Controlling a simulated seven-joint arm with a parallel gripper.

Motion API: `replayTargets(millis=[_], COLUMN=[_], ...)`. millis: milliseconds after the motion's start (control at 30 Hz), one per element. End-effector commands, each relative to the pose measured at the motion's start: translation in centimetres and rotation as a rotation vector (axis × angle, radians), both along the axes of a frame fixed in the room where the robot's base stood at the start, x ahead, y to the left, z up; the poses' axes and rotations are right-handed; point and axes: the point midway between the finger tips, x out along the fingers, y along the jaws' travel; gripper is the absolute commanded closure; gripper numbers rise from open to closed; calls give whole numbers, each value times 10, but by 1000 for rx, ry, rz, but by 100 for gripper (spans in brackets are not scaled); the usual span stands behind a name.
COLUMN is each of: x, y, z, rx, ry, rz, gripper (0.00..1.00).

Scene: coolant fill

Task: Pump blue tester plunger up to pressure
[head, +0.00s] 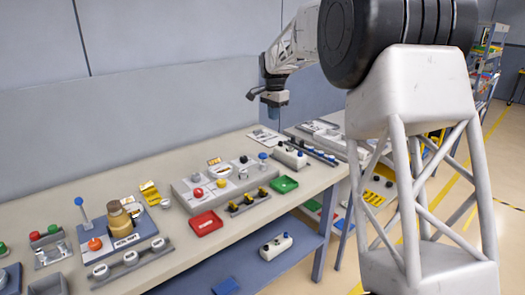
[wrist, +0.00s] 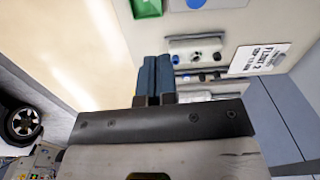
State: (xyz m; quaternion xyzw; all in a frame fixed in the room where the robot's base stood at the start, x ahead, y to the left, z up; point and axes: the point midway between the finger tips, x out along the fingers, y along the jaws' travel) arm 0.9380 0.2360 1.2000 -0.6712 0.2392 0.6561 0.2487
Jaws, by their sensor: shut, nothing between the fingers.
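My gripper (head: 275,103) is raised above the far end of the bench, over the area of a grey block (head: 290,156) with a blue knob. In the wrist view my gripper's two fingers (wrist: 153,76) are pressed together and empty. Beside the fingertips that view shows a grey block (wrist: 197,45) with a blue knob (wrist: 175,59) and dark knobs, apart from the fingers. Another blue knob (head: 263,156) stands on the wide grey panel (head: 185,194), and a blue ball-topped lever (head: 79,202) stands at the left. I cannot tell which is the tester plunger.
A green tray (head: 284,184) and a red tray (head: 206,223) lie on the bench. A white label card (wrist: 258,58) lies beside the block. A lower blue shelf (head: 289,268) holds another small block (head: 275,247).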

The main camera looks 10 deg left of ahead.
Motion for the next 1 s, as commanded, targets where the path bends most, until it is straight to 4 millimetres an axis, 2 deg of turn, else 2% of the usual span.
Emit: replayTargets(millis=[200,400,633,1000], x=[31,49,57,57], y=[25,40,48,48], z=[-19,-33,-38,-39], rx=[-2,-3,-4,-4], ry=[13,21,24,25], rz=[-39,-67,-81,-81], gripper=[100,100,100,100])
